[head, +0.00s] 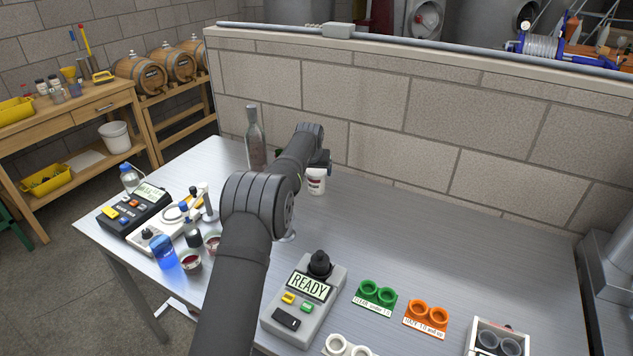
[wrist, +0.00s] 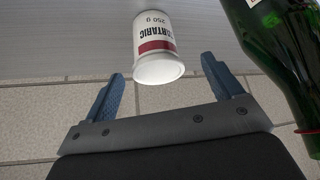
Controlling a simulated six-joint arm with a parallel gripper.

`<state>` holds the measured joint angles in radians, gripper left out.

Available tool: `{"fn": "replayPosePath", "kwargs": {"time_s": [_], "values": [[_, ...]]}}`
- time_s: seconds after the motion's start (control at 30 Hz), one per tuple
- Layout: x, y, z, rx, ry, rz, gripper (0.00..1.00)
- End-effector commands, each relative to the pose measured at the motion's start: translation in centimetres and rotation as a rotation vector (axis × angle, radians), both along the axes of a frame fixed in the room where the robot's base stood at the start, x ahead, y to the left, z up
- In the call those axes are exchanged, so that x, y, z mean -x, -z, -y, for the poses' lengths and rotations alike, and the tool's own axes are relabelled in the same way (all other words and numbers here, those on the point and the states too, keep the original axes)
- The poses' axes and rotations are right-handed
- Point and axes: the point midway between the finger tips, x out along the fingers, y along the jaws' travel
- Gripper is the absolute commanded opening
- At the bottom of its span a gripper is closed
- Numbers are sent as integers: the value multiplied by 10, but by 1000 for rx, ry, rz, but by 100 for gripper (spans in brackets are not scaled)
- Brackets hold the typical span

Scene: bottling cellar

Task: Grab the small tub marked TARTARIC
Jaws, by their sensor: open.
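The small white tub (wrist: 155,40) has a dark red band and reads TARTARIC 250 g. In the wrist view it appears upside down, in front of and between my fingers, with clear space on both sides. In the head view a white tub (head: 317,183) with a red label stands on the metal table near the wall. My gripper (wrist: 161,72) is open and empty, its two blue fingers spread wider than the tub. In the head view my gripper (head: 323,165) is just above and beside the tub, partly hidden by my arm.
A dark green bottle (wrist: 285,60) is close on the right in the wrist view. A tall bottle (head: 255,140) stands left of my arm in the head view. A READY device (head: 300,300), green rings (head: 377,292) and orange rings (head: 427,315) are in front. The table right of the tub is clear.

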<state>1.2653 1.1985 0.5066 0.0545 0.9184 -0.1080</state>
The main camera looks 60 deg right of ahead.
Motion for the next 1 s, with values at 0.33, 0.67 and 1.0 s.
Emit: {"fn": "replayPosePath", "kwargs": {"time_s": [0.33, 0.67, 1.0], "values": [[1, 27, 18, 0, 0, 0, 85], [-4, 44, 28, 0, 0, -1, 85], [-4, 44, 28, 0, 0, -1, 61]]}}
